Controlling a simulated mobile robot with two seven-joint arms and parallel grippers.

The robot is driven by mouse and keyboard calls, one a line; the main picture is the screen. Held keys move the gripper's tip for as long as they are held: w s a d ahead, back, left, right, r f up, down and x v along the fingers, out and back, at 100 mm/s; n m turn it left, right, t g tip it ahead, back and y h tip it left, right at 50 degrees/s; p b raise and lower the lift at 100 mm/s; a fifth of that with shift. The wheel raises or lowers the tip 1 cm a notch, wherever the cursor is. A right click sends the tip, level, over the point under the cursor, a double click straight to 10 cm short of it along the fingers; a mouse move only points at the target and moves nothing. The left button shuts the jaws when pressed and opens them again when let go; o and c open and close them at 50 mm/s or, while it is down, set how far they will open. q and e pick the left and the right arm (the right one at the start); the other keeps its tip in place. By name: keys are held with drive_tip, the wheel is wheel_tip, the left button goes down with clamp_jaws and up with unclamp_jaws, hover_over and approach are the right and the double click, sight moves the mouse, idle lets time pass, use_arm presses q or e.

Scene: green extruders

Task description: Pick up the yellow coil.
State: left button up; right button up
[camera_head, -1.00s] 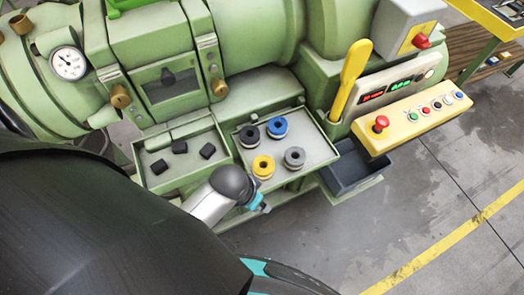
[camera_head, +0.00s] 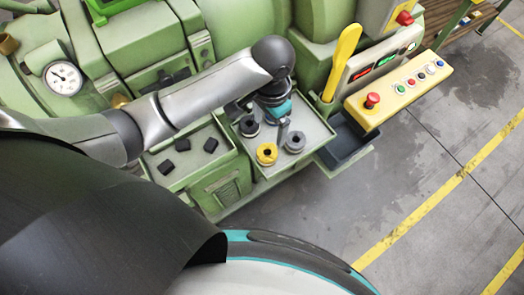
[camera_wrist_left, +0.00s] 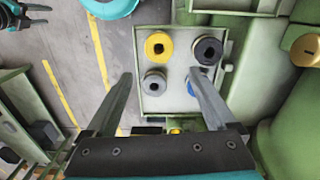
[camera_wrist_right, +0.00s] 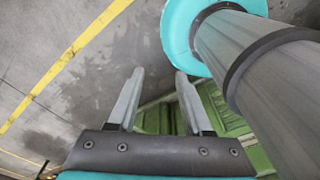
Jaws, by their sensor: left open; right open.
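The yellow coil (camera_head: 267,154) lies at the front of a green tray (camera_head: 318,133), beside a black coil (camera_head: 249,126) and a grey coil (camera_head: 295,142). My left gripper (camera_head: 261,120) is open and empty above the tray. In the left wrist view the yellow coil (camera_wrist_left: 158,46) shows beyond the open fingertips (camera_wrist_left: 161,74), with the grey coil (camera_wrist_left: 154,80) nearly between them. A blue coil (camera_wrist_left: 191,88) is partly behind one finger there; the arm hides it in the head view. My right gripper (camera_wrist_right: 159,72) is open and empty over the floor and green machine parts.
A second tray (camera_head: 220,155) with small black blocks stands left of the coils. A yellow lever (camera_head: 343,60), a button panel (camera_head: 398,94) and a dark bin (camera_head: 346,140) are on the right. The floor (camera_head: 400,170) in front is clear.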

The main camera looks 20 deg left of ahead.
use_arm(q)
drive_tip(key=b, duration=0.1)
approach(267, 152)
drive_tip(key=f, duration=0.5)
drive_tip(key=shift+w+d+f, duration=0.15)
drive_tip(key=shift+w+f, duration=0.1)
drive_tip(key=shift+s+f+b, duration=0.2)
drive_tip(key=shift+f+b, duration=0.4)
drive_tip(key=shift+f, duration=2.25)
use_arm(e)
drive_tip(key=shift+w+d+f, duration=0.1)
drive_tip(key=shift+d+f, duration=0.25)
drive_tip(key=shift+f, duration=0.2)
drive_tip(key=shift+d+f, duration=0.3)
drive_tip(key=shift+f, duration=0.25)
use_arm(q)
drive_tip(key=c, duration=1.2)
use_arm(e)
drive_tip(key=shift+a, duration=0.15)
